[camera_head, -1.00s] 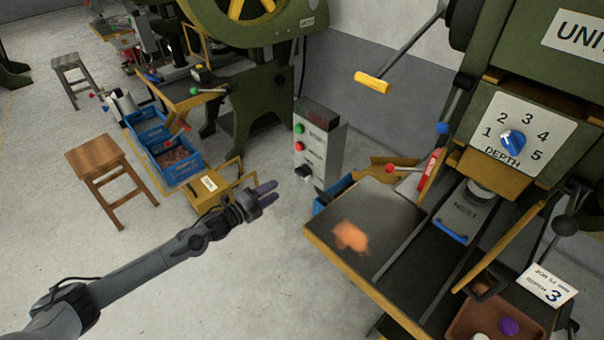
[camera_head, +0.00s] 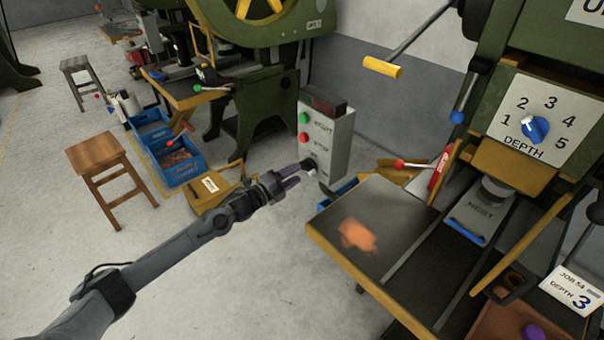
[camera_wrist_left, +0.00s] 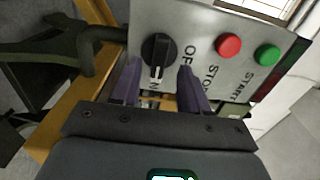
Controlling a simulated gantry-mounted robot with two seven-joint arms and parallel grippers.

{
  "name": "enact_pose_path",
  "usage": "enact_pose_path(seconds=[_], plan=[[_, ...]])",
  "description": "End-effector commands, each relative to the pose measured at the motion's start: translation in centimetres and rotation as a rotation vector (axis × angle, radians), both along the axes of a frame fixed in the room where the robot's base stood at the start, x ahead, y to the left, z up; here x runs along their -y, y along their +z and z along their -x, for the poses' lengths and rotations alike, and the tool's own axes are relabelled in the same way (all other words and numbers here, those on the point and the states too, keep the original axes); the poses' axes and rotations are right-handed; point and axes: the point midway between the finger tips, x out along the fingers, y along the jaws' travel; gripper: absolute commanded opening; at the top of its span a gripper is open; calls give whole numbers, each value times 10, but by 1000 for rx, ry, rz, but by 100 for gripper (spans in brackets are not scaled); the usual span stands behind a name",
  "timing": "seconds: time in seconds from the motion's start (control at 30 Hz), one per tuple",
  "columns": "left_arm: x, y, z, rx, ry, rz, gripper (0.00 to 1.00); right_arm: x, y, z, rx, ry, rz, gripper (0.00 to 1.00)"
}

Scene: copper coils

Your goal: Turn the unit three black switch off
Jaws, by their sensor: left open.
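A black rotary switch (camera_head: 309,164) sits low on the front of a grey control box (camera_head: 342,150). In the left wrist view the switch (camera_wrist_left: 157,52) has a white mark pointing down toward partly hidden lettering ending in N; OFF is printed to its right. My left gripper (camera_head: 299,172) is open, its two purple fingers in front of the switch. In the wrist view the left fingers (camera_wrist_left: 158,78) lie one on each side of the knob's lower part; I cannot tell whether they touch it. My right gripper is not in view.
A red button (camera_wrist_left: 229,45) and a green button (camera_wrist_left: 267,54) sit beside the switch on the same panel. A press table (camera_head: 405,215) stands right of the box. A yellow box (camera_head: 212,190) and blue crates (camera_head: 180,162) lie left.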

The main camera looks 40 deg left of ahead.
Motion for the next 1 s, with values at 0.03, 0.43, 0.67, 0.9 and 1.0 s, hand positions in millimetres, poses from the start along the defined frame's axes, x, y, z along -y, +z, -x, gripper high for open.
enact_pose_path(seconds=[0.03, 0.43, 0.67, 0.9, 1.0], plan=[[2, -1, -8, 2, 0, 1, 45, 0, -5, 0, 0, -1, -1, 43], [8, -1, -38, -1, -1, 0, 45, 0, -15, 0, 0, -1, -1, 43], [8, 0, -40, -1, -1, 0, 45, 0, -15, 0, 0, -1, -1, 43], [8, 0, -40, -1, -1, 0, 26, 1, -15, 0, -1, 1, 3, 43], [8, 0, -40, -1, -1, 0, 11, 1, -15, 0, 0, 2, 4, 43]])
